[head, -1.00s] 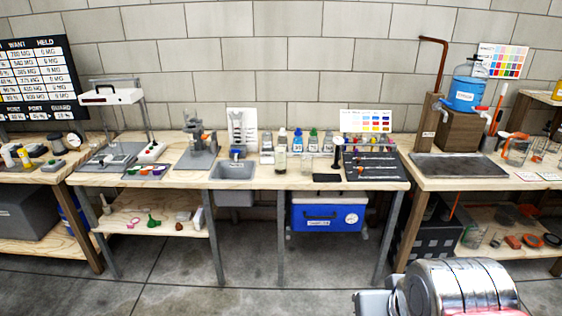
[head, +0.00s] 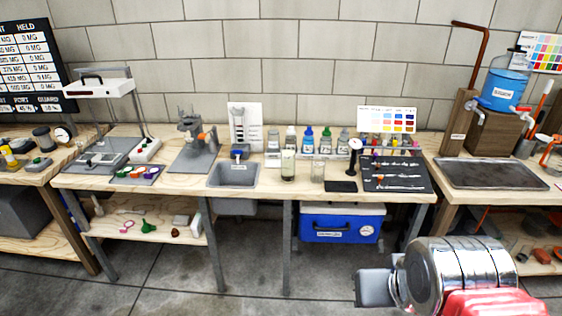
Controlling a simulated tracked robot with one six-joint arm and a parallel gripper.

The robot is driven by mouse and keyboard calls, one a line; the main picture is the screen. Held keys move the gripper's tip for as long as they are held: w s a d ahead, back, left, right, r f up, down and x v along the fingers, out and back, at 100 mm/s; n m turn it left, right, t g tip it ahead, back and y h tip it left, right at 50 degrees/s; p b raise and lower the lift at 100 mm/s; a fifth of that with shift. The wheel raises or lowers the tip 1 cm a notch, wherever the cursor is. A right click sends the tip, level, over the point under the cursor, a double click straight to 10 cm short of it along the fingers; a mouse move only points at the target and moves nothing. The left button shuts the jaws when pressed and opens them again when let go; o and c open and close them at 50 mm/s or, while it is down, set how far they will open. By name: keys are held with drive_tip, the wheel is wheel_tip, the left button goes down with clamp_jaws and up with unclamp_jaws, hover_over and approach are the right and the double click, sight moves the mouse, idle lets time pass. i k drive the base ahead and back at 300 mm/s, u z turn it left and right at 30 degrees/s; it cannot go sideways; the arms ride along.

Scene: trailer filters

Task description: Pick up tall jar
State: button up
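A tall clear jar (head: 288,165) with pale contents stands upright on the middle wooden bench, just right of the grey sink basin. A shorter clear glass jar (head: 318,172) stands to its right, apart from it. I cannot tell for certain which jar the task names, but the first is the taller. Part of my arm shows at the lower right, well in front of and below the bench top. My gripper's fingers are not visible, and nothing held shows.
Several small bottles stand in a row (head: 310,141) behind the jars. A blue cooler (head: 340,223) is below the bench. Floor in front is clear.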

sight(288, 166)
drive_tip(key=u, duration=0.3)
drive_tip(key=i, duration=0.65)
drive_tip(key=u, duration=0.85)
drive_tip(key=i, duration=0.55)
drive_tip(key=u, duration=0.35)
